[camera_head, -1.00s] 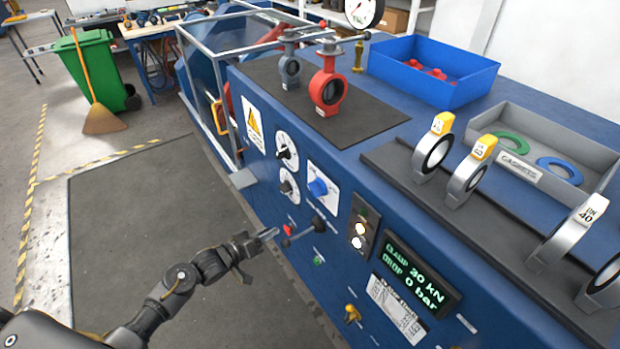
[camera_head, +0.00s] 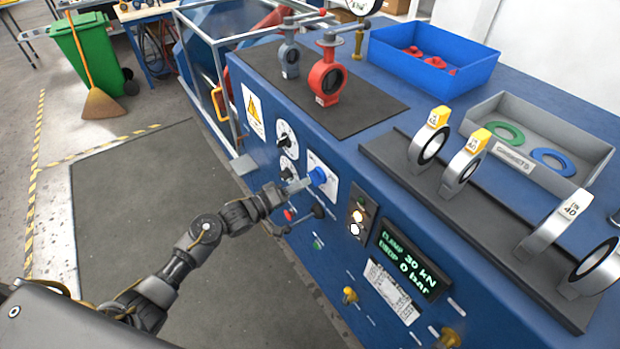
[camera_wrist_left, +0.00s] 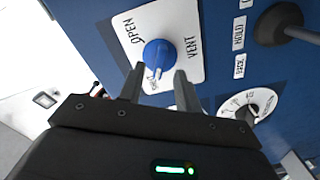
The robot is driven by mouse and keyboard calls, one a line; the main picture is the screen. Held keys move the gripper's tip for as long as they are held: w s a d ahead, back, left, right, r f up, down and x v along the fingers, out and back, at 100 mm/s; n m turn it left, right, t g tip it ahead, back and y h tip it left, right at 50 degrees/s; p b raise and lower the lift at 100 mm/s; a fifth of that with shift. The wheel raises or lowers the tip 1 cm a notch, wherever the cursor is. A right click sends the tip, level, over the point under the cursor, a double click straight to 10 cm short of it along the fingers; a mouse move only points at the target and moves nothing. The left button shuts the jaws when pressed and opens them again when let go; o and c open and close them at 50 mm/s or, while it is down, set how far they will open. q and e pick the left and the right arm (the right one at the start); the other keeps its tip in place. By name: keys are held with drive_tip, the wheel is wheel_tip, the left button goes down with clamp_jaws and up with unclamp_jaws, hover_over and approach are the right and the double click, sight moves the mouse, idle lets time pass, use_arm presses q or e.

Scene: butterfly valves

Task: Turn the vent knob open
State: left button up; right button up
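The vent knob (camera_head: 318,176) is a round blue knob on a white plate on the front of the blue bench. In the left wrist view the knob (camera_wrist_left: 160,54) shows a white mark towards the SHUT label, which a finger partly hides. OPEN is printed at the plate's upper left and VENT at its right. My left gripper (camera_head: 299,185) is just left of the knob in the head view. In the left wrist view its two fingers (camera_wrist_left: 157,74) are apart and empty, with their tips just short of the knob. I cannot tell whether they touch it. My right gripper is not in view.
Two white dials (camera_head: 286,134) sit left of the vent plate. A dark-knobbed lever (camera_head: 318,210) and a red button (camera_head: 289,215) are just below my gripper. A lamp panel (camera_head: 358,217) and a display (camera_head: 408,264) are to the right. The floor in front is clear.

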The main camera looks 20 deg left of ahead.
sight(316, 177)
use_arm(q)
drive_tip(key=shift+x, duration=1.9)
drive_tip(key=shift+c, duration=0.4)
clamp_jaws()
